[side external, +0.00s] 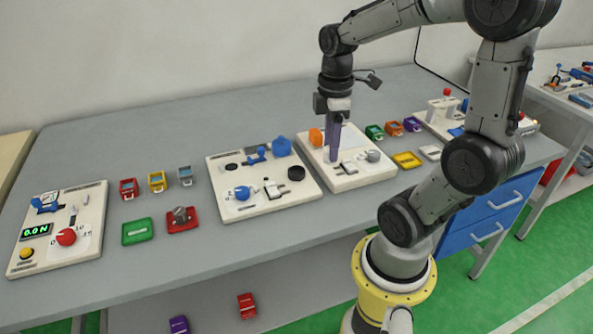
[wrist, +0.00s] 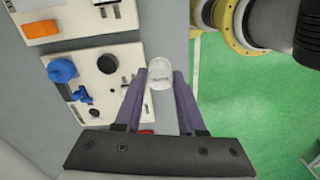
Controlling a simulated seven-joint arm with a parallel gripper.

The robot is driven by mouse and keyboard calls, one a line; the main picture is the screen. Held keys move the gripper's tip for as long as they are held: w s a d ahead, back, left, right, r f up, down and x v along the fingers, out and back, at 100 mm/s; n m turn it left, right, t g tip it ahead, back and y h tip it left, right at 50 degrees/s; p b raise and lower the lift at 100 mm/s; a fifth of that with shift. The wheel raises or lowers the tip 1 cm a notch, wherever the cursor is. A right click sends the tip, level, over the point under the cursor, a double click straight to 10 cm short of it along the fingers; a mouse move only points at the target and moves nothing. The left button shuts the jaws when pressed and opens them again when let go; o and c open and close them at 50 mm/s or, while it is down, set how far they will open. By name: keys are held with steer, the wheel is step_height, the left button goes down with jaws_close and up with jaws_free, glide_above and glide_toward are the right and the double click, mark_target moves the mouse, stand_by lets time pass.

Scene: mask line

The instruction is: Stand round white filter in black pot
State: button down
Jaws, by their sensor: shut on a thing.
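My gripper (wrist: 160,83) is shut on the round white filter (wrist: 157,76), a pale, rounded piece between the tips of its purple fingers in the wrist view. In the side view my gripper (side external: 333,157) points down over the right-hand white panel, and I cannot make out the filter there. The black pot (side external: 296,172) is a dark round piece near the right edge of the middle panel. It also shows in the wrist view (wrist: 107,63), left of the filter and apart from it.
On the middle panel a blue round piece (side external: 281,146) and a blue knob (side external: 242,192) stand near the pot. An orange block (side external: 315,137) stands on the right panel beside my fingers. A yellow tray (side external: 407,160) lies to the right. Grey table is bare in front of the panels.

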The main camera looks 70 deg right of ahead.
steer(key=w+d+f, duration=0.2)
steer(key=w+f, duration=0.1)
steer(key=w+d+f, duration=0.2)
steer(key=w+f, duration=0.1)
steer(key=w, duration=0.1)
steer(key=w+d+f, duration=0.3)
steer(key=shift+w, duration=0.35)
steer(key=shift+w+d+f, duration=0.1)
steer(key=shift+w+f, duration=0.05)
steer(key=shift+f, duration=0.8)
steer(key=shift+w+d+f, duration=0.1)
steer(key=shift+w+f, duration=0.05)
steer(key=shift+f, duration=0.8)
steer(key=shift+f, duration=0.2)
steer(key=c, duration=0.5)
jaws_free()
steer(key=shift+r, duration=0.1)
